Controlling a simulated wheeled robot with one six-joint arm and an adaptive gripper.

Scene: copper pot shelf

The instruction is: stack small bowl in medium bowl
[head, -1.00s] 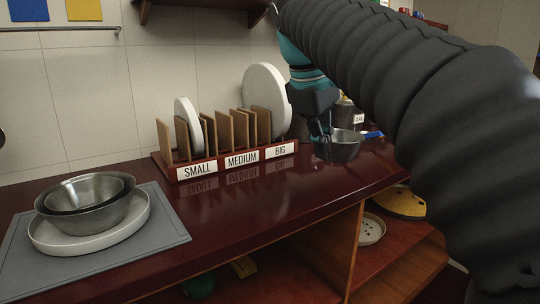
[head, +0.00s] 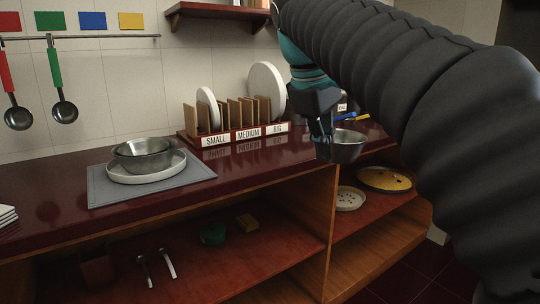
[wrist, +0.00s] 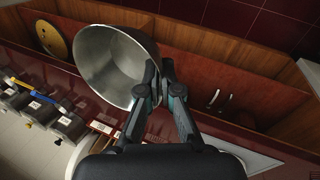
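My gripper (head: 326,146) is shut on the rim of a steel bowl (head: 349,147), which I take as the small bowl. In the wrist view the bowl (wrist: 112,70) hangs tilted at the fingers (wrist: 158,72), its inside empty. The plate lies on a grey mat (head: 200,175).
A plate rack (head: 249,132) labelled SMALL, MEDIUM and BIG stands behind on the dark red counter (head: 245,170), holding two white plates. Ladles (head: 64,111) hang at the left. Open shelves below hold a yellow lid (head: 384,179) and a white strainer (head: 349,198). Counter between mat and gripper is clear.

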